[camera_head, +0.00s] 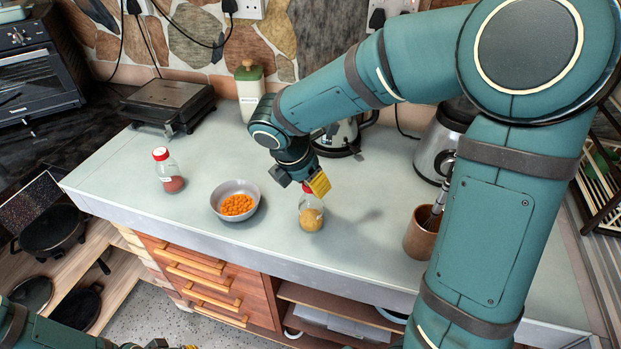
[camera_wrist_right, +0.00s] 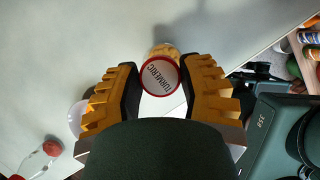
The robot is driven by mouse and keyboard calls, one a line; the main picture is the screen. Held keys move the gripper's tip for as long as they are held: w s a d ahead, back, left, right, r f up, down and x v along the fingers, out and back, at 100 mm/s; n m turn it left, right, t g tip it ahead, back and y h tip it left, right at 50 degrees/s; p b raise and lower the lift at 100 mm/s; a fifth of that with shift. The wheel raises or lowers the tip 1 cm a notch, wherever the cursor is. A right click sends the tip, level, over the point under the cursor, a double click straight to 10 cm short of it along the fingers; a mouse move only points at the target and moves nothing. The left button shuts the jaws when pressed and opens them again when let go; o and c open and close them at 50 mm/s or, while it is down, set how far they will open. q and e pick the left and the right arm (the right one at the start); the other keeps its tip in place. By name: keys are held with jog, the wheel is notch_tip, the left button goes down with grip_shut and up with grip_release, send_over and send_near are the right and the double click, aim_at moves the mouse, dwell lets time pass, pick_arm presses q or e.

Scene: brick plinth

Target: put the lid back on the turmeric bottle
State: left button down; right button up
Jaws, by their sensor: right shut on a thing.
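The turmeric bottle (camera_head: 311,216), clear glass with yellow powder, stands upright near the counter's front edge. A red-rimmed white lid (camera_wrist_right: 160,76) marked TURMERIC is between the fingers of my right gripper (camera_head: 312,186), which is shut on it. The lid shows as a red patch (camera_head: 308,187) right above the bottle's neck; I cannot tell whether they touch. In the wrist view the bottle (camera_wrist_right: 165,49) shows just beyond the lid, mostly hidden by it. My left gripper (camera_head: 174,346) is only partly in view at the bottom edge; its fingers are cut off.
A grey bowl of orange pieces (camera_head: 222,210) and a red-lidded jar with red powder (camera_head: 170,175) stand left of the bottle. A brown utensil cup (camera_head: 421,238) is at the right. A kettle (camera_head: 340,138) and green-topped container (camera_head: 249,92) stand behind. Counter around the bottle is clear.

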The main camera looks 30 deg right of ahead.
pick_arm(q)
jog(key=shift+r, duration=0.15)
dwell(0.5)
pick_arm(e)
jog(key=o, duration=1.2)
jog(key=shift+c, duration=0.2)
pick_arm(q)
jog(key=shift+w, duration=0.1)
pick_arm(e)
jog(key=shift+r+p, duration=3.5)
pick_arm(q)
notch_tip(320, 180, up, 7)
jog(key=w, duration=0.2)
jog(key=shift+a+t, duration=0.25)
jog(key=shift+t, duration=0.15)
